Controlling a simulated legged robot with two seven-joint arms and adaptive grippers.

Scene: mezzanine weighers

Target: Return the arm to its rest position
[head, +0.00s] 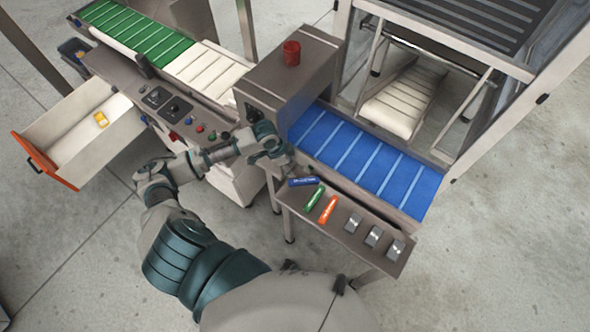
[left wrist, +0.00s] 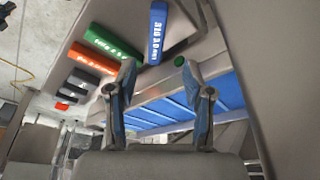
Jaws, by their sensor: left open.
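My left arm reaches in from the lower left in the head view. Its left gripper (head: 290,170) is at the near side of the blue belt, just above the narrow metal shelf. In the left wrist view the left gripper (left wrist: 165,85) has its two fingers apart with nothing between them. A blue labelled block (head: 303,182) lies on the shelf close to the fingertips; it also shows in the left wrist view (left wrist: 157,33). A green block (head: 314,198) and an orange block (head: 328,209) lie beside it. My right gripper is not in view.
The metal shelf (head: 343,246) also holds several grey metal pieces. The blue belt (head: 365,160) and a metal housing with a red button (head: 291,53) are close to the gripper. An open drawer (head: 75,148) at left holds a yellow item (head: 101,119). Bare floor lies lower right.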

